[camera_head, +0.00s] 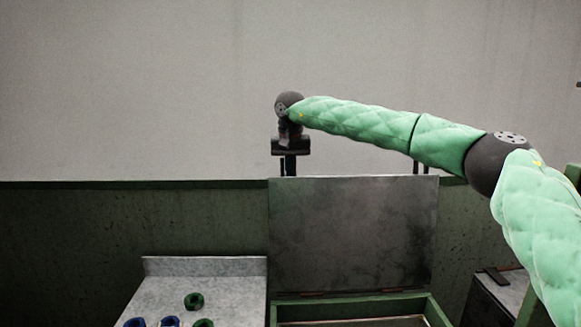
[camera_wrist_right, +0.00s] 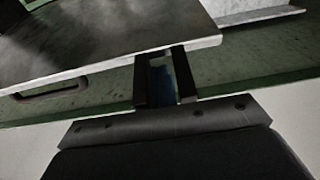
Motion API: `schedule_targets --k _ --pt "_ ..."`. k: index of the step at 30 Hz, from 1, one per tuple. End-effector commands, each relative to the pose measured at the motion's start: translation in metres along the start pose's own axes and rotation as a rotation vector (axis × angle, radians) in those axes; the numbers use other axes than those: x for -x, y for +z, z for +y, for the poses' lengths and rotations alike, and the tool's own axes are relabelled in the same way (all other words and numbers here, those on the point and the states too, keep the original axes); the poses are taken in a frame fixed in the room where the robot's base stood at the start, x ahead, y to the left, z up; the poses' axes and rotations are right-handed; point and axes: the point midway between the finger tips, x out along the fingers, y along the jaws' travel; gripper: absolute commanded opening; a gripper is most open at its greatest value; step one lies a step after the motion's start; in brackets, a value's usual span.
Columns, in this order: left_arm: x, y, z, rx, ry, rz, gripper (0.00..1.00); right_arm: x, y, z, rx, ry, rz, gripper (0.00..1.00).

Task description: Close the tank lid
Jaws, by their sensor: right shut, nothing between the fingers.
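The tank lid (camera_head: 355,232) is a flat grey metal panel standing upright, open, at the back of the green-rimmed tank (camera_head: 438,312). It is hinged along its lower edge. My right gripper (camera_head: 289,170) is shut and empty, pointing down at the lid's upper left corner. Whether it touches the lid is unclear. In the right wrist view, the fingers (camera_wrist_right: 167,80) are close by the lid's edge (camera_wrist_right: 110,62), and a dark handle (camera_wrist_right: 45,92) shows beyond that edge. My left gripper is not in view.
A grey worktop (camera_head: 215,283) with a raised back edge stands left of the tank, holding several green and blue ring-like items (camera_head: 194,301). A green-and-grey wall (camera_head: 130,225) is behind. Another grey surface (camera_head: 505,290) lies to the right, partly behind my arm.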

Motion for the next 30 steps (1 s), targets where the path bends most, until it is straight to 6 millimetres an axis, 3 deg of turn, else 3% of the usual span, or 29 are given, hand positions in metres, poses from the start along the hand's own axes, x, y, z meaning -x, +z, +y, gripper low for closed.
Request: schedule_targets --k 7,24,26,30 --pt "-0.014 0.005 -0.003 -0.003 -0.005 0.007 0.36 0.004 0.011 0.0 0.0 0.0 0.0 0.0" --pt "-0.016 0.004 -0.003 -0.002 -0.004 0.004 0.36 0.004 0.013 0.002 -0.001 0.0 0.008 0.0" --pt "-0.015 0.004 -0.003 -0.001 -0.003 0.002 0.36 0.004 0.014 0.003 0.0 0.0 0.014 0.0" --pt "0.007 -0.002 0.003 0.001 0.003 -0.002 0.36 0.005 0.016 0.008 -0.001 0.0 0.036 0.0"
